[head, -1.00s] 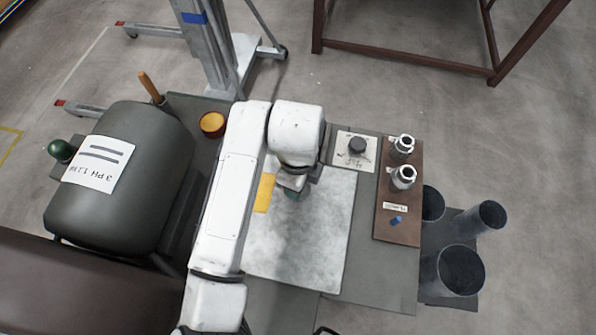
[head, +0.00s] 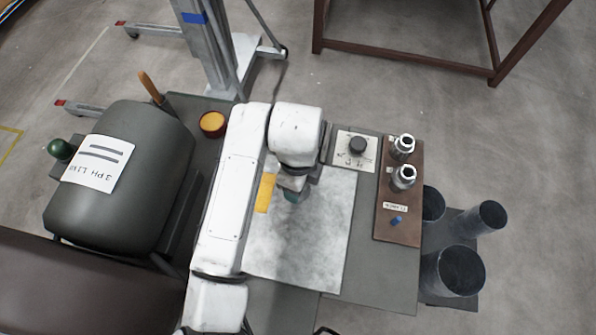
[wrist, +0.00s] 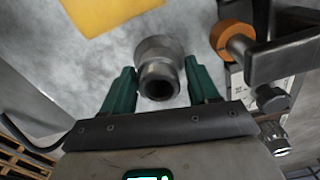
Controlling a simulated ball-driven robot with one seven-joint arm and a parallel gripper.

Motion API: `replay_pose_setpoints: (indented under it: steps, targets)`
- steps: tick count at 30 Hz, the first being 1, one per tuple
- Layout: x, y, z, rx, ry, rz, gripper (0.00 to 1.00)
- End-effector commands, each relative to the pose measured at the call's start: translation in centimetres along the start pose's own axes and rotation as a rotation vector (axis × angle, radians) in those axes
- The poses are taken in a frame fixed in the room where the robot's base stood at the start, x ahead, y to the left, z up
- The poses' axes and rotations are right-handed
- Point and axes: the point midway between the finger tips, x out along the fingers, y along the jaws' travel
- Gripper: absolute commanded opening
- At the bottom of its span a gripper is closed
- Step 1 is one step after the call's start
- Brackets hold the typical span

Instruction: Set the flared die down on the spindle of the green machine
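My gripper (wrist: 161,72), in the wrist view, has its two green fingers on either side of the grey metal flared die (wrist: 158,50). The green machine (head: 150,145) is on the left with a large rounded dark housing. In the wrist view an orange round piece (wrist: 231,38) shows by a dark arm at upper right; I cannot tell whether it is the spindle.
A brown board (head: 397,195) on the right holds two metal dies (head: 403,177) and a bare blue peg (head: 397,221). Dark tubes (head: 455,270) stand farther right.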

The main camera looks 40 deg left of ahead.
Motion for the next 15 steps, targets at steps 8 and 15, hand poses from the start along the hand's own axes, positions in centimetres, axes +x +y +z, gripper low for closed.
replay_pose_setpoints:
  steps: [8,15]
  targets:
    - [0.05,0.02,-0.03,0.000,0.000,0.001,0.76]
    - [-0.53,0.00,-0.02,0.000,0.000,0.001,0.76]
